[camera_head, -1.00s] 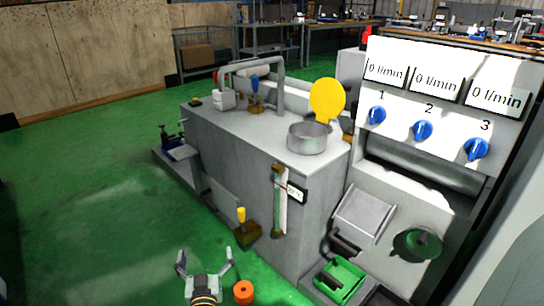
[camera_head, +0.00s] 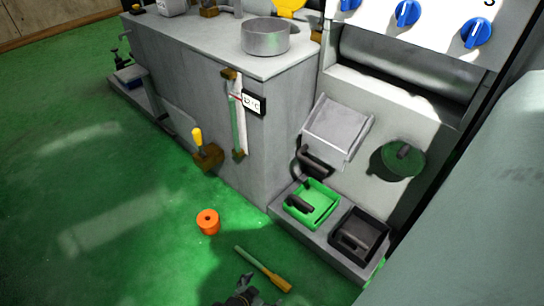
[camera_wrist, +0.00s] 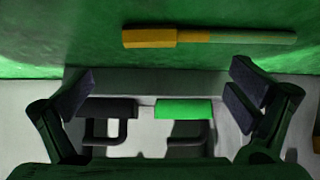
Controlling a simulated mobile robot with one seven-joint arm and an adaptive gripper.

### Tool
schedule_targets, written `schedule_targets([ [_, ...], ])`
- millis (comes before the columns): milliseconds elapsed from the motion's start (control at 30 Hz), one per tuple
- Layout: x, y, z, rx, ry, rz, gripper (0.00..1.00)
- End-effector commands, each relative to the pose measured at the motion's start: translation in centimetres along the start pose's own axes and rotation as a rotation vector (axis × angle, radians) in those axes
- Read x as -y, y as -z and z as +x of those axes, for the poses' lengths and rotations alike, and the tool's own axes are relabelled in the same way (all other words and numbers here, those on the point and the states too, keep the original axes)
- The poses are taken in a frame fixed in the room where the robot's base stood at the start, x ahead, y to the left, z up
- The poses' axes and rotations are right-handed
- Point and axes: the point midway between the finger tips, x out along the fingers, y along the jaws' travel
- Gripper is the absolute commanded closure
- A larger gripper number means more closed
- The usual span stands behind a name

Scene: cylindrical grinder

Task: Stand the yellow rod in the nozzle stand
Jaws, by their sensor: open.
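A rod with a thick yellow end and a thinner pale green shaft (camera_head: 263,268) lies flat on the green floor. It also shows in the wrist view (camera_wrist: 210,38), crosswise beyond my fingertips. My gripper (camera_head: 252,292) is at the bottom edge of the head view, partly cut off, close to the rod. In the wrist view its fingers (camera_wrist: 160,92) are spread wide with nothing held between them. An orange cylinder with a hole in its top (camera_head: 208,222) stands upright on the floor, left of and beyond the rod. I cannot tell for sure whether it is the nozzle stand.
A grey ledge holds a green tray (camera_head: 312,204) and a black tray (camera_head: 359,235), right of the rod. The grey machine body (camera_head: 200,75) rises behind. A yellow-topped lever (camera_head: 197,138) sticks out near its base. The floor on the left is clear.

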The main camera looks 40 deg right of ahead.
Motion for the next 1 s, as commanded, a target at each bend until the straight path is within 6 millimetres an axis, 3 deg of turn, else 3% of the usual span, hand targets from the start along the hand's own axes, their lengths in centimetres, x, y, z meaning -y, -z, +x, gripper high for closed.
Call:
schedule_targets([
  [200,-0.2,0.0,3.6,-0.001,-0.004,0.002,0.00],
  [467,-0.2,0.0,5.8,-0.001,-0.002,0.001,0.00],
  [733,-0.5,0.0,9.7,-0.001,-0.004,0.002,0.00],
  [1000,-0.4,0.1,10.4,-0.001,-0.002,0.001,0.00],
])
